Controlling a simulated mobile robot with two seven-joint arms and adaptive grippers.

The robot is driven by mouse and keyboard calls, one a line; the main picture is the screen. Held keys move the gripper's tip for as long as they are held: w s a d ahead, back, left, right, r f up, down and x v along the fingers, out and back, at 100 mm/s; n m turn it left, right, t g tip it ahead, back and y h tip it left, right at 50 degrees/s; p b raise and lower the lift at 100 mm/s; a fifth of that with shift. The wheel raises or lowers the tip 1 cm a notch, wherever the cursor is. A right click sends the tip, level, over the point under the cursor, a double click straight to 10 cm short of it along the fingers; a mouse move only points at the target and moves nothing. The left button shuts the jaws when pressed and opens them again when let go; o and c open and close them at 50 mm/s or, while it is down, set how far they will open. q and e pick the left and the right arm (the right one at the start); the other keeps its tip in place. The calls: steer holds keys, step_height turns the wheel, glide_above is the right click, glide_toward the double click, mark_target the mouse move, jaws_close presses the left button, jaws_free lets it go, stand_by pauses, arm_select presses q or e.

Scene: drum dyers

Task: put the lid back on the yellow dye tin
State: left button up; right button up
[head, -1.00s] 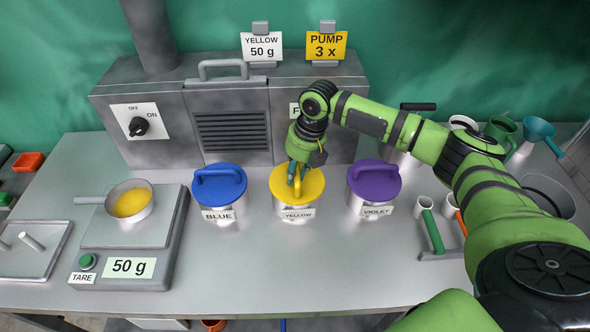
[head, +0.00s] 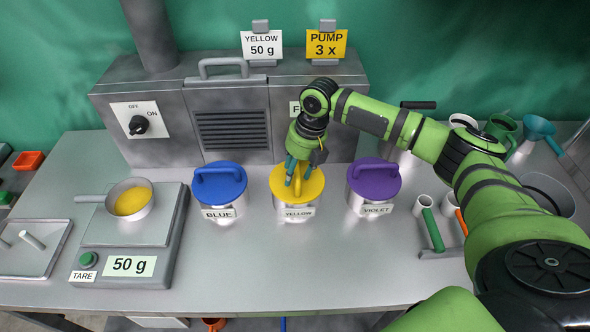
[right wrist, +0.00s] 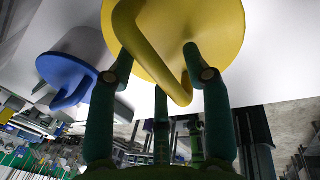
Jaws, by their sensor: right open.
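The yellow lid (head: 311,191) sits on the yellow dye tin (head: 297,212) in the middle of the bench and looks level. My right gripper (head: 299,183) is just above the lid, with its fingers spread around the lid's handle. In the right wrist view, the lid (right wrist: 215,25) and its yellow handle (right wrist: 155,60) fill the top, and the open fingers of my right gripper (right wrist: 158,75) stand on both sides of the handle. The contact between lid and tin rim is partly hidden by the lid. My left gripper is out of view.
A blue-lidded tin (head: 219,187) stands left of the yellow tin and a violet-lidded tin (head: 374,184) stands right. A scale (head: 140,224) reading 50 g holds a pan of yellow dye (head: 131,203). The bench front is clear.

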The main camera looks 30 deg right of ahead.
steer(key=v, duration=1.1)
steer(key=shift+r, duration=0.3)
